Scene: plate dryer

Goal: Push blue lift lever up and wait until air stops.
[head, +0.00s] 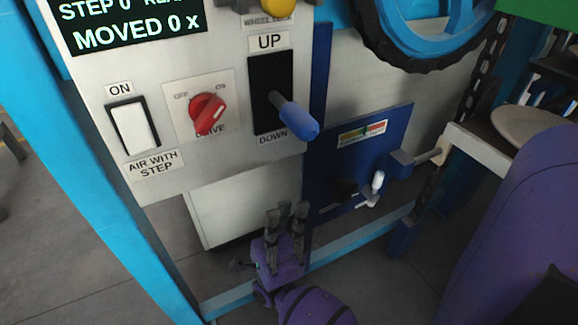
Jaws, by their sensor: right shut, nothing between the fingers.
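The blue lift lever (299,121) sticks out of a black slot plate (262,75) on the grey panel. The plate has an UP label (270,42) above and a DOWN label (273,138) below. The lever's shaft leaves the plate around its middle height, and the handle's end hangs near the DOWN label. My right gripper (285,212), purple with dark fingers, is below the lever and apart from it. It is shut and empty, fingers pointing up. My left gripper is not in view.
A white AIR WITH STEP rocker switch (133,126) and a red drive knob (207,113) sit left of the lever. A display (128,25) reads MOVED 0.

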